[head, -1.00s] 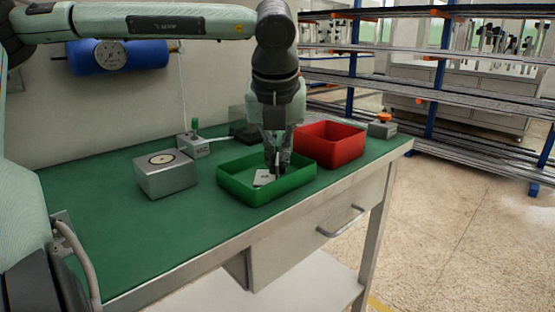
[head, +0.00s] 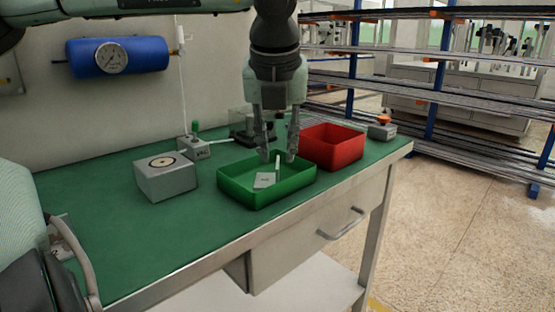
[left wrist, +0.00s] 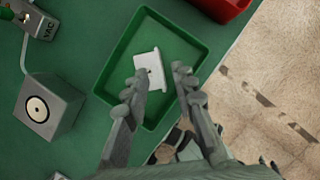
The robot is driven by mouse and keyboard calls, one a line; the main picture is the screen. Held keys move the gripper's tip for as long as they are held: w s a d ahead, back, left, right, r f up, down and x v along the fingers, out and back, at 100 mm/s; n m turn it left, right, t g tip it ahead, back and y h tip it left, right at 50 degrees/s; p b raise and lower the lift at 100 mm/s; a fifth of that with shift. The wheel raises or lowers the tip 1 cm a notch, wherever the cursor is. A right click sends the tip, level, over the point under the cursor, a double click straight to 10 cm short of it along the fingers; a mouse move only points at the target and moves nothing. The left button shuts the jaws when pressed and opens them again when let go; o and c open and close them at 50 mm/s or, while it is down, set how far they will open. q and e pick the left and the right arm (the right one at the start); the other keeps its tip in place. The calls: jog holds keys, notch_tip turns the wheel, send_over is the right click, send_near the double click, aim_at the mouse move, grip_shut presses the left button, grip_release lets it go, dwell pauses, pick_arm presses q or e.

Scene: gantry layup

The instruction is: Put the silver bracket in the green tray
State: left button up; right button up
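The silver bracket (head: 265,180) lies inside the green tray (head: 252,203), with one flat part down and another part standing up. The left wrist view shows the bracket (left wrist: 150,70) on the floor of the green tray (left wrist: 113,62), apart from the walls. My left gripper (head: 278,158) is open and empty above the tray, its fingers pointing down, apart from the bracket. In the left wrist view the gripper's fingers (left wrist: 157,75) stand spread, with the bracket beyond their tips. My right gripper is not in view.
A red tray (head: 333,148) stands right behind the green tray. A grey block with a round top (head: 165,176) and a valve box with a green lever (head: 195,146) stand to the left. A box with an orange knob (head: 382,128) is at the far right. The front left of the bench (head: 110,235) is clear.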

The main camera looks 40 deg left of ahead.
pick_arm(q)
jog(key=v, duration=0.8)
jog(key=shift+s, duration=0.1)
